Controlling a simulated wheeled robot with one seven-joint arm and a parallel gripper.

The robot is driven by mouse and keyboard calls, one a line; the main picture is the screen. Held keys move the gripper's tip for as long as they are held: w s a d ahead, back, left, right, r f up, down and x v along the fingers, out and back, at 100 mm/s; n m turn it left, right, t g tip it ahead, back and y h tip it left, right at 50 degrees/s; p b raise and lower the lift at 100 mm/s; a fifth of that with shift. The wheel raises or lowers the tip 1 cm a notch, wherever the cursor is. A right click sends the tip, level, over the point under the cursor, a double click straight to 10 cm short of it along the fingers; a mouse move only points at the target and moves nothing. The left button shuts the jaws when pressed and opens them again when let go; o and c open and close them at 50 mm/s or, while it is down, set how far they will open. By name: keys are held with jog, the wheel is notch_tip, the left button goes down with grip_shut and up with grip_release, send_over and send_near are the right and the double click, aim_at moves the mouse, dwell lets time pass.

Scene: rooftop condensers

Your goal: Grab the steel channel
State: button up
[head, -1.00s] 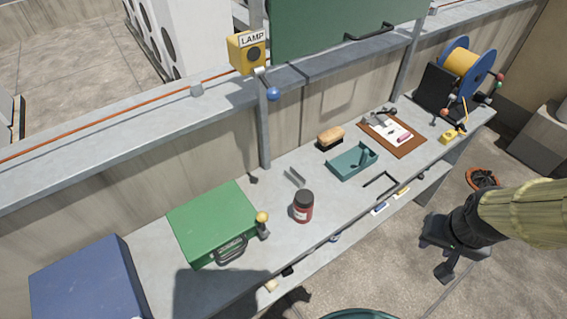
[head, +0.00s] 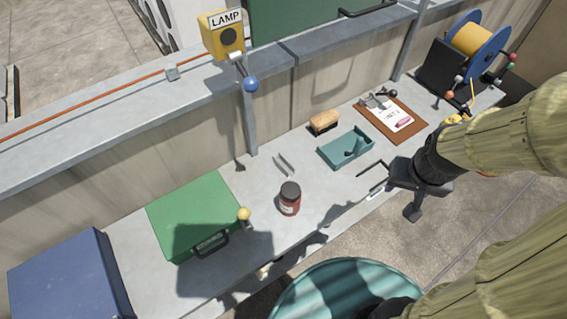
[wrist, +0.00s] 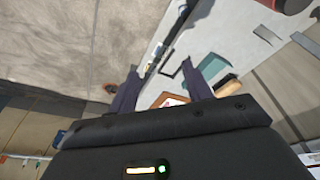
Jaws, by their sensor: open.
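The steel channel (head: 284,165) is a short grey piece lying on the grey workbench, between the red jar and the bench's back wall. It also shows small in the wrist view (wrist: 268,36), near the upper right. My gripper (head: 408,205) is at the bench's front edge in the head view, to the right of the channel and well apart from it. In the wrist view my gripper (wrist: 160,68) has its two dark fingers spread with nothing held between them.
A red jar (head: 289,200) with a dark lid stands close to the channel. A teal tray (head: 334,153), a brush (head: 323,121) and a clipboard (head: 411,127) lie to the right. A green case (head: 185,210) is left. A black bracket-shaped handle (head: 372,168) lies near my gripper.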

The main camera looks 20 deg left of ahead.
jog(key=shift+o, duration=0.7)
jog(key=shift+w+d+f, duration=0.15)
jog(key=shift+w+f, duration=0.1)
jog(key=shift+w, duration=0.05)
jog(key=w+a+f+n+t+y+b, duration=0.35)
jog(key=w+f+n+t+b, duration=0.35)
jog(key=w, duration=0.5)
jog(key=s+a+f+n+g+y+b, duration=0.1)
jog(key=s+a+f+n+g+y, duration=0.1)
jog(key=a+n+g+y, duration=0.1)
jog(key=s+a+f+n+g+y+b, duration=0.1)
jog(key=a+n+y, duration=0.3)
jog(key=a, duration=0.4)
jog(key=shift+s+a+f+g+y, duration=0.2)
jog(key=shift+s+f+g+y, duration=0.4)
jog(key=shift+f+g, duration=0.25)
jog(key=shift+r, duration=0.1)
jog(key=b, duration=0.2)
send_near(284, 165)
jog(key=w+a, duration=0.1)
jog(key=w+a+f, duration=0.1)
jog(key=a, duration=0.1)
jog(key=shift+w+f, duration=0.2)
jog(key=shift+f, duration=0.1)
